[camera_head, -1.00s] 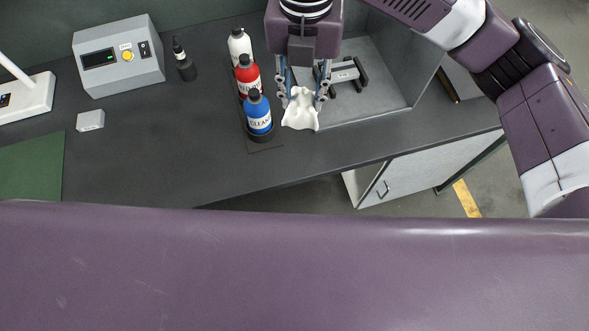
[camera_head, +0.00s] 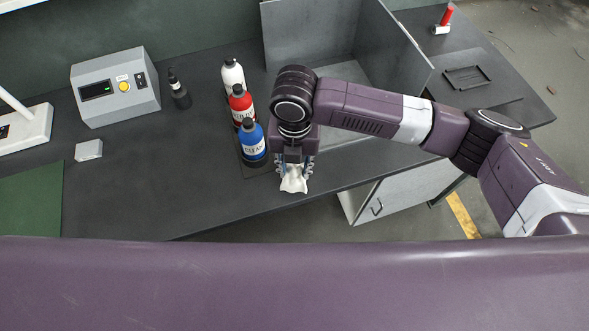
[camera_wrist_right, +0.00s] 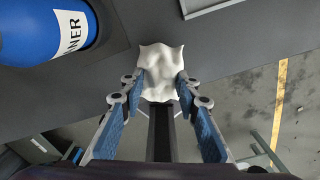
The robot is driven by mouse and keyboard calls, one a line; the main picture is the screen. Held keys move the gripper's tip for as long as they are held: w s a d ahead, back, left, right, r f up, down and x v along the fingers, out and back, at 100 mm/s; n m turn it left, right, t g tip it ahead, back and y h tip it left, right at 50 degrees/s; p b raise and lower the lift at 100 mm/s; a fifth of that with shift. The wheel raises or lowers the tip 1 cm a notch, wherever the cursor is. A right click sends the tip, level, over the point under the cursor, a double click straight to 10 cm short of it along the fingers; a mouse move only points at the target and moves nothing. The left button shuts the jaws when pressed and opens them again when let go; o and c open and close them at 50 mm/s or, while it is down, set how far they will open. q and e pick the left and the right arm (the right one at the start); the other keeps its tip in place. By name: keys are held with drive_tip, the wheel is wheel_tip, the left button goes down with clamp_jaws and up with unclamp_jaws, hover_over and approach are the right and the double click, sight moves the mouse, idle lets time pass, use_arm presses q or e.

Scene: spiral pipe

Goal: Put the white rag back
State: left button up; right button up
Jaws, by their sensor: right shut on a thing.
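The white rag (camera_head: 294,183) is crumpled and pinched between the fingertips of my right gripper (camera_head: 294,168). In the head view it is near the table's front edge, right of and in front of the blue bottle (camera_head: 253,143). In the right wrist view the rag (camera_wrist_right: 160,70) bulges beyond the two blue-padded fingers of the right gripper (camera_wrist_right: 160,88). I cannot tell whether the rag touches the table. My left gripper is not in view.
Red (camera_head: 241,104) and white (camera_head: 232,75) bottles stand in a row behind the blue one. A grey open box (camera_head: 310,35) stands behind the right gripper. A control box (camera_head: 116,87) and a small dark bottle (camera_head: 179,90) are left.

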sight(294, 170)
wheel_tip(294, 170, down, 2)
drive_tip(key=shift+f, duration=0.1)
drive_tip(key=shift+f, duration=0.2)
drive_tip(key=o, duration=1.1)
wheel_tip(294, 170, up, 12)
drive_tip(key=b, duration=0.2)
drive_tip(key=shift+r, duration=0.2)
